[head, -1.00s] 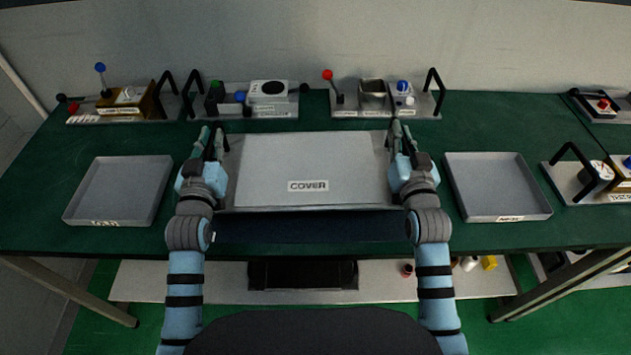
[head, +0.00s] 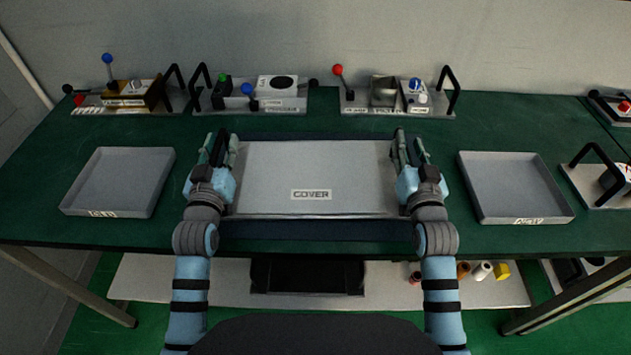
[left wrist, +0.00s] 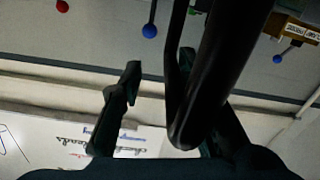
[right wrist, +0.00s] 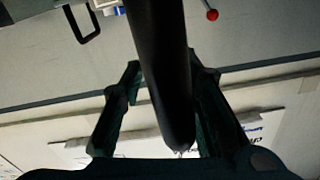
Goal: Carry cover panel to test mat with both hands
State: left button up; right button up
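The cover panel (head: 312,170) is a flat grey plate marked COVER. It lies level over the dark blue test mat (head: 310,230), whose strips show behind and in front of it. My left gripper (head: 217,150) is at the panel's left side and my right gripper (head: 410,150) at its right side. In the left wrist view a black handle bar (left wrist: 215,75) runs between the spread fingers, with a gap beside it. In the right wrist view another black bar (right wrist: 160,75) stands between spread fingers. The contact under the panel is hidden.
A grey tray (head: 68,208) lies on the left and another grey tray (head: 566,214) on the right. Several lever and button units stand along the back, including one with a blue-knobbed lever (head: 108,60) and one with a red-knobbed lever (head: 338,72). Green table is clear between them.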

pick_arm(q)
jog(key=shift+a+f, duration=0.1)
pick_arm(e)
jog(key=shift+r, duration=0.15)
pick_arm(q)
jog(key=shift+s, duration=0.35)
pick_arm(e)
jog(key=shift+w+a, duration=0.1)
jog(key=shift+s, duration=0.6)
pick_arm(q)
jog(key=s, duration=1.1)
jog(key=shift+s, duration=0.15)
pick_arm(e)
jog(key=s, duration=1.1)
